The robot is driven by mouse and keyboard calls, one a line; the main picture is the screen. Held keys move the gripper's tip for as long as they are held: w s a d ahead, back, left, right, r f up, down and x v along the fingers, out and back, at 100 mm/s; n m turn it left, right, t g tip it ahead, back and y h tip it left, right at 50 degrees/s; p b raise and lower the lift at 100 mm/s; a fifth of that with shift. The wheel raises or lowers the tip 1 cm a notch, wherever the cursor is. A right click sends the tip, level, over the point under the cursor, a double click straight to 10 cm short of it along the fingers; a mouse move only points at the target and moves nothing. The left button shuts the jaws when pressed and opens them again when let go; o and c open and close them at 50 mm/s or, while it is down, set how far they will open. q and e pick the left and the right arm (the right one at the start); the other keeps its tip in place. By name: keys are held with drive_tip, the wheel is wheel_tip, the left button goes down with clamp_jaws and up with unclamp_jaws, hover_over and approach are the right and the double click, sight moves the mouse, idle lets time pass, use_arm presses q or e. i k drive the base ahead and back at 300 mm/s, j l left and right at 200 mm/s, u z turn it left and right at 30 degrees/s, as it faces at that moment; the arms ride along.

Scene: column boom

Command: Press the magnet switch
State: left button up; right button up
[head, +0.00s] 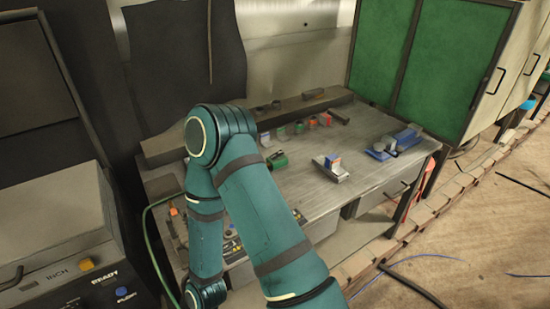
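I cannot pick out which control is the magnet switch. A dark control panel (236,252) with small knobs and buttons shows on the front of the metal worktable (295,191), partly hidden behind my teal arm. My arm rises from the bottom of the head view, bends at the upper left of the table and runs down in front of the table's left end. Its lower end is cut off at the bottom edge, so no gripper shows. My other arm is not visible.
A grey machine (50,225) at left carries an orange button (86,264) and a blue button (121,291). Small blocks and tools lie on the table, including a blue vise-like item (395,142). A green cabinet (440,60) stands behind. Cables cross the floor at right.

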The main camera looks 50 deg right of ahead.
sight(277, 154)
drive_tip(key=z, duration=1.7)
drive_tip(key=l+z, duration=0.1)
drive_tip(key=l, duration=0.15)
